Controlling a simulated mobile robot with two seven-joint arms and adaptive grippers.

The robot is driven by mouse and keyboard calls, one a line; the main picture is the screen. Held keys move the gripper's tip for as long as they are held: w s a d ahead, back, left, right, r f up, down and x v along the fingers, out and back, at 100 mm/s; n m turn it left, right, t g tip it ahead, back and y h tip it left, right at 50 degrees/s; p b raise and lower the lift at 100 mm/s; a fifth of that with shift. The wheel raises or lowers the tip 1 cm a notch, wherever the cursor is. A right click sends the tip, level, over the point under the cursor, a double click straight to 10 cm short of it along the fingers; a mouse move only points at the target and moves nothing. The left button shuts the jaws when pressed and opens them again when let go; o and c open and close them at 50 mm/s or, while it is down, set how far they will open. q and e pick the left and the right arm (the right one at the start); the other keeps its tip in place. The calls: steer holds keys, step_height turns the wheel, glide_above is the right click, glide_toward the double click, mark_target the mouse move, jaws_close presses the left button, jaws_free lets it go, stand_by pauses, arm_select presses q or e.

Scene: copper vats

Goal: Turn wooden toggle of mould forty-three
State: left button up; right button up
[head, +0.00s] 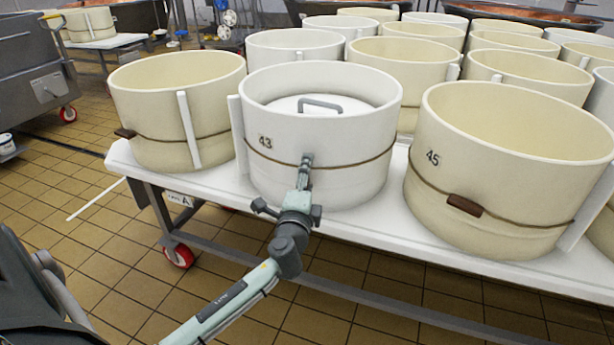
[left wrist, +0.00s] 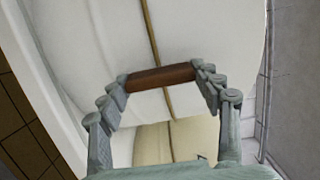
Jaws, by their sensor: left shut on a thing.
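Mould forty-three (head: 290,185) is a white round tub at the front of the table, marked 43, with a cord around its side. A white lid with a grey handle (head: 308,104) sits inside it. My left gripper (head: 306,160) is at the front of this mould, at the cord. In the left wrist view, the brown wooden toggle (left wrist: 160,77) lies across the cord between the two fingertips of my left gripper (left wrist: 162,78), which is shut on it. In the head view the gripper hides the toggle. My right gripper is in neither view.
Mould 45 (head: 470,180) stands close at the right, with its own brown toggle (head: 465,205). A cream mould (head: 160,150) stands at the left. Several more moulds fill the white table (head: 440,240) behind. The tiled floor (head: 100,260) at the front left is mostly clear.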

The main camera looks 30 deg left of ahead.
arm_select(q)
steer(key=o, duration=1.2)
steer(key=shift+c, duration=0.2)
steer(key=v, duration=1.2)
steer(key=shift+d, duration=0.1)
